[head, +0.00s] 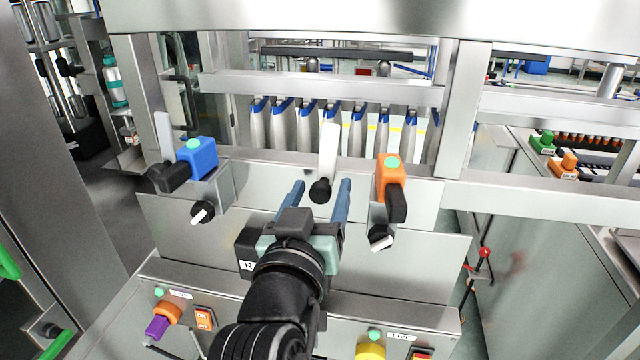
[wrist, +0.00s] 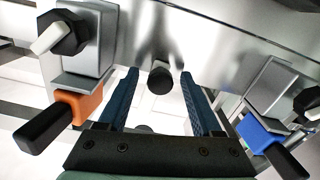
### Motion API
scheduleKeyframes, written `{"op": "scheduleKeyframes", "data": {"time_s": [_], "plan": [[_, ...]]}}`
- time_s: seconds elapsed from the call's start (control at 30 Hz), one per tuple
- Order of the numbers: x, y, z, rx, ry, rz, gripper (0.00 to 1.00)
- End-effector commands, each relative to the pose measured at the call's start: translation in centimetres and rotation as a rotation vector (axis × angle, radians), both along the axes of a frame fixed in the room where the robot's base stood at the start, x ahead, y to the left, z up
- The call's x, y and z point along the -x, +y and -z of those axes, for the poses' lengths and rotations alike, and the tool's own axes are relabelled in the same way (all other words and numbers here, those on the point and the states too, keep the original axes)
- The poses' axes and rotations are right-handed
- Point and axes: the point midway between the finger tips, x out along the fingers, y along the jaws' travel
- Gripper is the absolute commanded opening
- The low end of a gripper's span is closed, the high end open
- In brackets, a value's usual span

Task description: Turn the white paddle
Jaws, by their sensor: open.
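A white paddle (head: 329,150) stands upright, tilted slightly right, above a black round knob (head: 320,190) on the middle of the steel panel. My gripper (head: 321,187) is open and empty. Its two blue fingers point toward the panel, one to each side of the knob in the picture. In the wrist view my gripper (wrist: 160,78) also frames the black knob (wrist: 160,79) between its fingertips. I see no clear contact. In the wrist view the paddle cannot be told apart from the bright background.
A blue block with a black handle (head: 203,157) is left of the paddle, and an orange one (head: 390,178) is right of it. Black knobs with white pointers sit below, at left (head: 203,212) and right (head: 381,237). A control box (head: 260,311) is in front.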

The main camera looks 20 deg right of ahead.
Motion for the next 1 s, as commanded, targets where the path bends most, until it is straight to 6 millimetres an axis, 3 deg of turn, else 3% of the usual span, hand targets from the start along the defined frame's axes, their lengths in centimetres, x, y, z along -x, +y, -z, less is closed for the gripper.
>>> {"op": "scheduleKeyframes", "data": {"time_s": [0.37, 0.73, 1.0], "plan": [[-0.53, -0.34, -0.01, 0.000, -0.001, -0.001, 0.66], [-0.52, -0.30, 0.01, 0.000, -0.001, -0.001, 0.01], [-0.52, -0.28, 0.01, 0.000, -0.001, -0.002, 0.00]]}}
